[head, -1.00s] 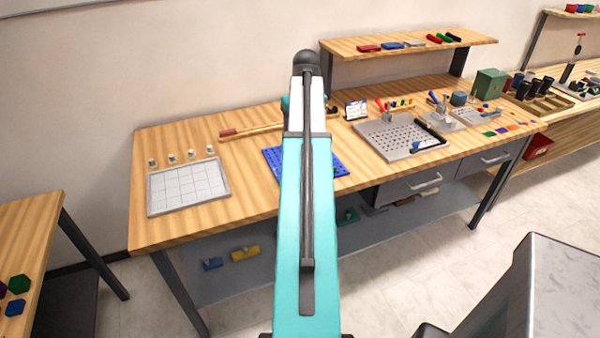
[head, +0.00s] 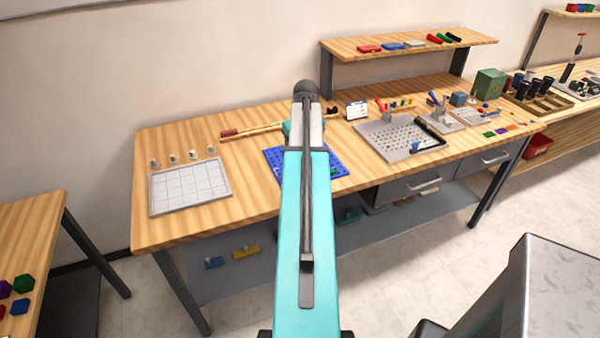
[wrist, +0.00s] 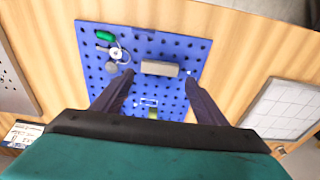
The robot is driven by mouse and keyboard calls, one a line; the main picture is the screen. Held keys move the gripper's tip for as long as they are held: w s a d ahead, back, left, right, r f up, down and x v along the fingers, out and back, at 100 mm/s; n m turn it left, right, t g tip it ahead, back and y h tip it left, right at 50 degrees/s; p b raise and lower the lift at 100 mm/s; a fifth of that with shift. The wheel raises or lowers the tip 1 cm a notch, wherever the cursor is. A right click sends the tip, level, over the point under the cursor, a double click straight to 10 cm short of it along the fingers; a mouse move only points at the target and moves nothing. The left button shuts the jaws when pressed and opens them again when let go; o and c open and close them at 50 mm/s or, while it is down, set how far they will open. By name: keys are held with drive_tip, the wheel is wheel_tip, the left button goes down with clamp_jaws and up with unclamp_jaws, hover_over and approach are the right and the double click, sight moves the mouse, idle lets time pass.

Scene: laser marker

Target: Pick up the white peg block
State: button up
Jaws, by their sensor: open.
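A pale grey-white block (wrist: 160,68), the likeliest white peg block, lies on the blue perforated board (wrist: 190,48) in the wrist view. My gripper (wrist: 160,77) is open, with one finger on each side of the block's line. The fingertips appear just short of the block, and nothing is between them that I can see gripped. The height of the fingers over the board is hard to tell. In the head view the blue board (head: 274,160) shows on both sides of my arm, which hides the block and gripper.
On the board's upper left are a green peg (wrist: 105,36), a white round piece (wrist: 117,53) and a grey disc (wrist: 111,67). A white gridded plate (head: 190,187) lies left on the wooden bench, a grey perforated plate (head: 385,140) right. Bare wood separates them from the board.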

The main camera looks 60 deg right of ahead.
drive_tip(key=shift+f, duration=0.15)
drive_tip(key=shift+w+d+f+p, duration=0.1)
drive_tip(key=shift+f+p, duration=0.45)
drive_tip(key=shift+f, duration=0.7)
drive_tip(key=shift+w+d+f+p, duration=0.1)
drive_tip(key=shift+f+p, duration=0.45)
drive_tip(key=shift+f, duration=0.65)
drive_tip(key=c, duration=0.8)
drive_tip(key=shift+r, duration=0.2)
drive_tip(key=shift+r+b, duration=0.9)
drive_tip(key=shift+r, duration=0.7)
drive_tip(key=shift+s+a+r+b, duration=0.25)
drive_tip(key=shift+s+a+b, duration=0.4)
drive_tip(key=shift+s+a, duration=1.2)
drive_tip(key=shift+s+a+r+b, duration=0.25)
drive_tip(key=shift+s+a+b, duration=0.6)
drive_tip(key=shift+s, duration=1.75)
drive_tip(key=shift+s+a+r+b, duration=0.25)
drive_tip(key=shift+s+a+b, duration=0.15)
drive_tip(key=shift+s+a, duration=1.6)
